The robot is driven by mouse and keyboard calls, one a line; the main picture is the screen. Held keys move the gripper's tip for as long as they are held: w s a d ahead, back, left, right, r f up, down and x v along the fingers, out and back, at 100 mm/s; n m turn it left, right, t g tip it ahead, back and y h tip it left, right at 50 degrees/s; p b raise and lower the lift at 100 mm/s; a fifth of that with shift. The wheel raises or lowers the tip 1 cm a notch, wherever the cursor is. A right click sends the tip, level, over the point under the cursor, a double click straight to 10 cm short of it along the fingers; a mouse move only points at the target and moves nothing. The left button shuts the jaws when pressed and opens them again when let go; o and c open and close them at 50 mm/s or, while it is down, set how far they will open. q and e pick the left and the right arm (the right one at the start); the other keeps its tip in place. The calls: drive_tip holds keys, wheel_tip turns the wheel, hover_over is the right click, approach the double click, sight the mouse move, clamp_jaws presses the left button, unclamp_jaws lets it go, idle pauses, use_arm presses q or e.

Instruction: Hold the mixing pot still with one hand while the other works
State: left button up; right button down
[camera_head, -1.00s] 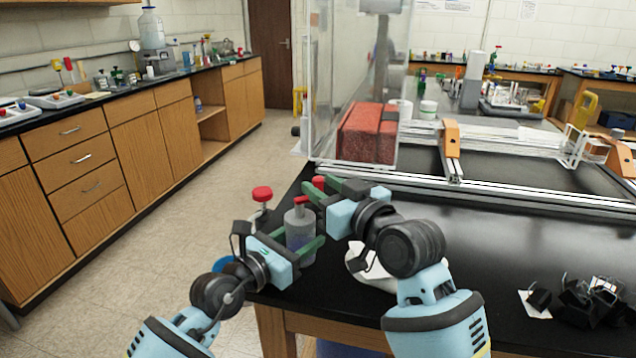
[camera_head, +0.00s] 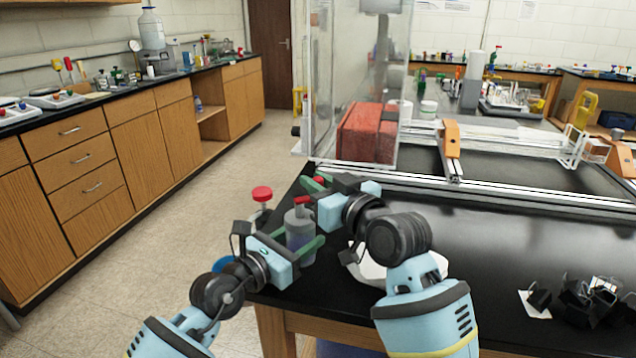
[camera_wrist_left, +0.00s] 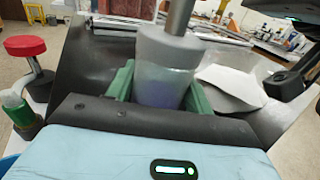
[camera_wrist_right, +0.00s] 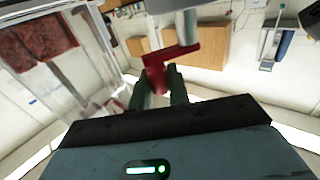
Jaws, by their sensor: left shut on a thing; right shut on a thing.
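The mixing pot (camera_head: 299,230) is a grey, translucent vessel with purplish contents, upright near the table's left corner. My left gripper (camera_head: 302,245) is shut on its sides. In the left wrist view the pot (camera_wrist_left: 163,75) sits between the green fingers, with a grey shaft rising from its lid. A red crank (camera_head: 301,201) tops the pot. My right gripper (camera_head: 314,184) is above and behind the pot, shut on the crank's red handle. In the right wrist view the red crank (camera_wrist_right: 178,57) reaches between the fingertips; its gripped end is partly hidden.
A red-topped stand (camera_head: 262,195) is just left of the pot. A white item (camera_head: 372,268) lies partly behind my right arm. A clear panel (camera_head: 340,85), a red block (camera_head: 368,133) and an extrusion frame (camera_head: 490,187) stand behind. Black parts (camera_head: 590,300) lie at the right.

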drive_tip(key=shift+w+a+n+g+y, duration=0.15)
drive_tip(key=shift+n+g+y, duration=0.15)
drive_tip(key=shift+n+y, duration=0.15)
drive_tip(key=n+g+y, duration=0.2)
drive_tip(key=g, duration=0.1)
drive_tip(key=w+a+n+g+y, duration=0.1)
drive_tip(key=n+g+y, duration=0.1)
drive_tip(key=n+g, duration=0.1)
drive_tip(key=w+n+g+y, duration=0.1)
drive_tip(key=n+g+y, duration=0.1)
drive_tip(key=g+y, duration=0.1)
drive_tip(key=shift+a+f+n+g, duration=0.15)
drive_tip(key=shift+n+g, duration=0.2)
drive_tip(key=shift+g, duration=0.15)
drive_tip(key=shift+s+a+g, duration=0.1)
drive_tip(key=shift+g, duration=0.2)
drive_tip(key=c, duration=1.4)
unclamp_jaws()
drive_tip(key=v, duration=1.2)
